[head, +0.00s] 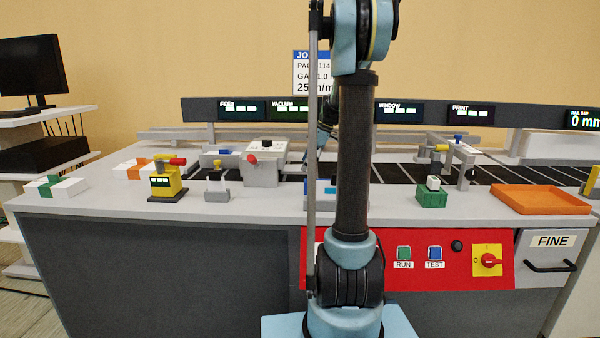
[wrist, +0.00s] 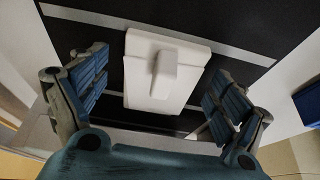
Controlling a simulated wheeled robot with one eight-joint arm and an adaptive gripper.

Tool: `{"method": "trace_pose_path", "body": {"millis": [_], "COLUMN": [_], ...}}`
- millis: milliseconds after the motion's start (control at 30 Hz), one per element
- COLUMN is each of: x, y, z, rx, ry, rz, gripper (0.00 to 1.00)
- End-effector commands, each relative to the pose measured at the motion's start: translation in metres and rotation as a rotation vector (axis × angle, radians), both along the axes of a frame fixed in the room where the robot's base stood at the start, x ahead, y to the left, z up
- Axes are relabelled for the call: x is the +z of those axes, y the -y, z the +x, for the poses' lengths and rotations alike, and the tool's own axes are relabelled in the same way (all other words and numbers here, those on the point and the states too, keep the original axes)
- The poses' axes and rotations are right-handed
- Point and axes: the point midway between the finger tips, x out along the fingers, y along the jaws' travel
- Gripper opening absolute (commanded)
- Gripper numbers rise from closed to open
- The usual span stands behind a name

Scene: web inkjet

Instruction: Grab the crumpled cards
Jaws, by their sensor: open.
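In the wrist view a white, slab-like piece (wrist: 190,55) with a raised block on top lies on the black belt. It may be the crumpled cards, but I cannot tell; no creases show clearly. My gripper (wrist: 158,78) is open, with one blue-padded finger to the left and one to the right of the white piece. A gap shows on both sides, and nothing is held. In the head view my own arm hides the gripper's fingers and the white piece.
The black belt (head: 400,175) runs along the machine bench. A grey-white box with a red knob (head: 262,163) stands left of my arm. A green block (head: 432,197) and an orange tray (head: 540,199) are to the right. A yellow device (head: 166,184) stands at left.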

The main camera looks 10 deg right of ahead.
Motion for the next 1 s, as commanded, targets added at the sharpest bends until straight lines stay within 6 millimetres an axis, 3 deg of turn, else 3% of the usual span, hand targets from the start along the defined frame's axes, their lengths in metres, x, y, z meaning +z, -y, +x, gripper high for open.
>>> {"method": "trace_pose_path", "body": {"millis": [100,300,333,733,1000], "x": [0.000,0.000,0.000,0.004,0.034], "y": [0.000,-0.001,-0.001,-0.001,-0.001], "z": [0.000,0.000,0.000,0.000,0.000], "rx": [0.001,0.001,0.001,0.002,0.002], "ry": [0.000,0.000,0.000,0.000,0.000], "rz": [0.000,0.000,0.000,0.000,0.000], "gripper": [0.90,0.45,0.43,0.42,0.42]}}
